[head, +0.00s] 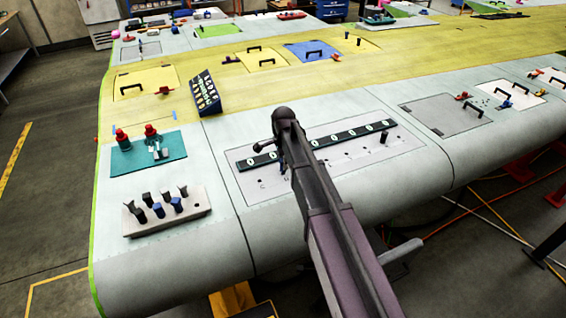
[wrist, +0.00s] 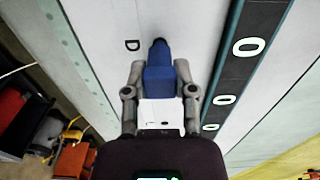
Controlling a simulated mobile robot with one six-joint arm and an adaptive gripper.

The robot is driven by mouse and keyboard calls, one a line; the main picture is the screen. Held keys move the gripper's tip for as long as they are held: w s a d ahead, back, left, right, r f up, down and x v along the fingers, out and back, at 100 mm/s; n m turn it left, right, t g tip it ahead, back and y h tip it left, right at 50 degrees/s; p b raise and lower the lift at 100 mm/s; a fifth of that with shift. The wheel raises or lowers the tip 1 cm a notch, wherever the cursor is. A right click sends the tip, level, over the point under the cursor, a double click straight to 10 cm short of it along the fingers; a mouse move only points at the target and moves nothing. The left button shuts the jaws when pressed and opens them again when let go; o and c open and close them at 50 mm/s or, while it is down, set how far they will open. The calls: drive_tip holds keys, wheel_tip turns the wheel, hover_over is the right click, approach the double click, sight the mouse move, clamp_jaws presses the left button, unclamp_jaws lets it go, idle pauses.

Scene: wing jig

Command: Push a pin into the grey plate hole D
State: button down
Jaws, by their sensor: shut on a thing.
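My gripper (wrist: 160,72) is shut on a blue pin (wrist: 159,80), with one finger on each side of it. The pin's dark end (wrist: 159,43) points at the pale grey plate (wrist: 193,28), right beside the printed letter D (wrist: 132,45). Hole D is hidden under the pin, and I cannot tell whether the tip is in it. In the head view my gripper (head: 281,160) is over the left part of the grey plate (head: 345,167), largely covered by my arm. A dark pin (head: 384,138) stands at the plate's right side.
A black strip with white rings (head: 341,139) runs along the plate, close to my gripper. A pale block (head: 180,218) at left holds several pins. A teal mat (head: 134,160) with red-topped items and a dark lettered box (head: 207,93) lie behind it.

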drive_tip(key=shift+f+b, duration=0.55)
drive_tip(key=shift+f, duration=0.15)
drive_tip(key=shift+f, duration=0.1)
drive_tip(key=shift+c, duration=1.8)
unclamp_jaws()
